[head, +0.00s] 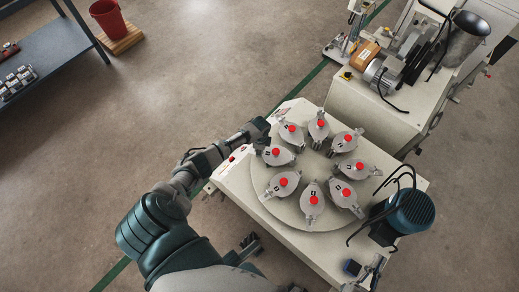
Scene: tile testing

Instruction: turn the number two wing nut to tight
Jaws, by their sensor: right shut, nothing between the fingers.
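A round grey turntable (262,184) sits on a pale machine table (238,182). It carries several grey holders with two winged ends, each with a red cap in the middle and a small dark mark. The marks are too small to read, so I cannot tell which wing nut is number two. My right gripper (259,134) is at the upper left edge of the turntable, close to the upper left holder (291,133) and the left holder (277,155). It looks shut and empty; I cannot tell whether it touches either. My left gripper is not in view.
A dark green motor (411,211) with cables stands at the table's right corner. A larger pale machine (360,110) stands behind at the upper right. A blue-grey bench (45,60) and a red bucket (111,18) are at the upper left. Floor between is clear.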

